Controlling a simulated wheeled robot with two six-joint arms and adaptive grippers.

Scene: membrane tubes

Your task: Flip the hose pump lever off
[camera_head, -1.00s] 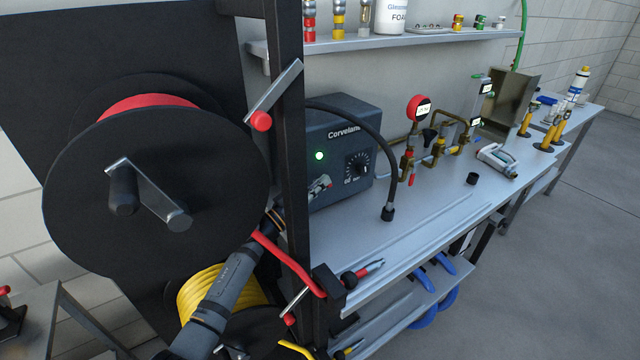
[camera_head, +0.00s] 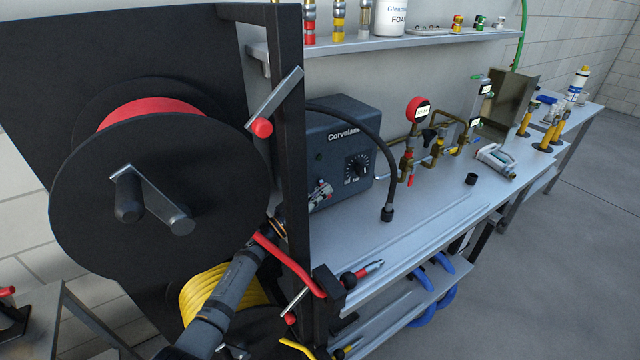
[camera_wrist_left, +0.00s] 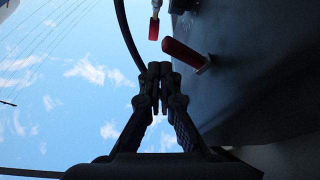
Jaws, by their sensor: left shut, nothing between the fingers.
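The hose pump (camera_head: 345,135) is a dark blue-grey box on the bench, with a dial on its front. My left gripper (camera_head: 279,222) is near the pump's lower left, partly hidden by the post and a red handle. In the left wrist view its fingers (camera_wrist_left: 160,80) are shut and empty, just below and left of a red lever (camera_wrist_left: 184,53) on a dark face. Contact is not visible. My right gripper is not in view.
A black post (camera_head: 291,150) and a large black reel (camera_head: 150,200) stand left of the pump. A black hose (camera_head: 383,150) arches over the pump's right side. A red gauge (camera_head: 419,109) and brass fittings stand farther right. The bench front is largely clear.

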